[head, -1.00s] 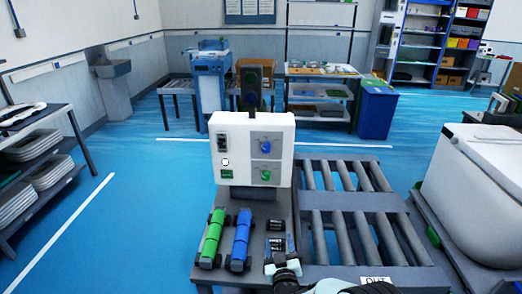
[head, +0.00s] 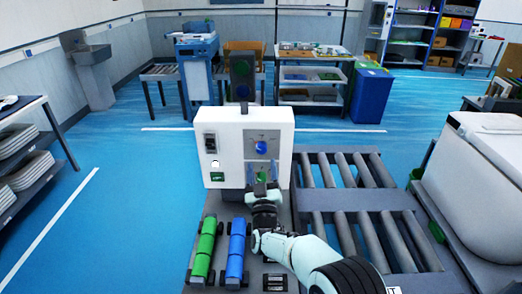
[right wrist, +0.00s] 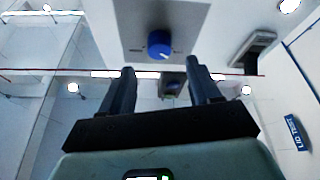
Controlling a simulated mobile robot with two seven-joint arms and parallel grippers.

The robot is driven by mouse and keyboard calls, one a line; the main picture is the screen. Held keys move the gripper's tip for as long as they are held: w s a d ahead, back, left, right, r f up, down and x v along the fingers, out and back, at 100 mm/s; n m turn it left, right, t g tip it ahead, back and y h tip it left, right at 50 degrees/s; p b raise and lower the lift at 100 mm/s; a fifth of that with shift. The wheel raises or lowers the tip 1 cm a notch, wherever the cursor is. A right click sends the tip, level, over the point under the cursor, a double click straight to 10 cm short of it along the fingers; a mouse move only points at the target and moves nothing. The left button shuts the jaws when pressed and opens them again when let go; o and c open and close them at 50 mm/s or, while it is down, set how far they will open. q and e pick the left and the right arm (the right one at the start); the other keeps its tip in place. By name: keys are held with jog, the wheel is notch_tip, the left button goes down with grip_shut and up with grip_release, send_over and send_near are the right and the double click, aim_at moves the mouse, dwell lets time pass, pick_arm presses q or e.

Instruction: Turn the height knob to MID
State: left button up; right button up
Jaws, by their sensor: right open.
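A white control box (head: 222,128) stands at the back of the bench with a blue knob (head: 262,147) above a green knob (head: 262,176) on a grey panel. Their labels are too small to read, so I cannot tell which one is the height knob. My right gripper (head: 263,188) is just in front of the green knob and partly covers it. In the right wrist view, its two dark fingers (right wrist: 160,82) are spread with nothing held, and the blue knob (right wrist: 159,44) with a white pointer mark shows beyond them. My left gripper is out of view.
A black switch (head: 211,143) and a green button (head: 217,177) sit on the box's left side. Green (head: 205,248) and blue (head: 236,249) cylinders lie on the bench left of my arm.

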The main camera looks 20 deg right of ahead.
aim_at(261, 150)
jog(key=p+x, duration=0.1)
jog(key=x, duration=0.5)
jog(key=shift+w+p, duration=0.1)
jog(key=shift+p, duration=0.2)
jog(key=c, duration=1)
